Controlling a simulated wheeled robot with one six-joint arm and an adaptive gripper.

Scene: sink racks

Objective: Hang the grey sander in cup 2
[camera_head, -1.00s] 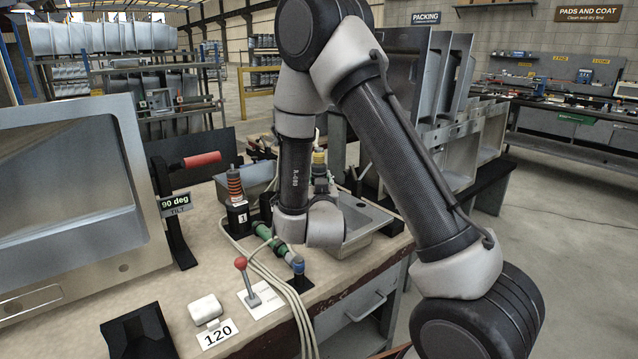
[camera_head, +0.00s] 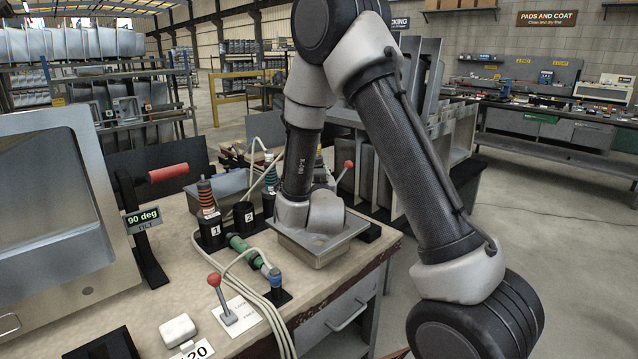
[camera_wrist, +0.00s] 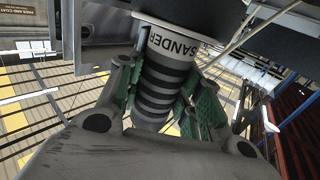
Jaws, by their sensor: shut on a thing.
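The grey sander (camera_wrist: 165,82), a dark ribbed body with a white collar lettered SANDER, fills the middle of the wrist view. My gripper (camera_wrist: 166,90) is shut on it, green-padded fingers on both sides of the ribbed part. In the head view my arm's wrist hides the gripper and the sander. Cup 2 (camera_head: 246,216) is a black cup marked 2 on the bench, left of my wrist and apart from it. No tool shows standing in it. Its inside cannot be seen clearly.
Cup 1 (camera_head: 211,232) holds an orange-ringed tool (camera_head: 206,196).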

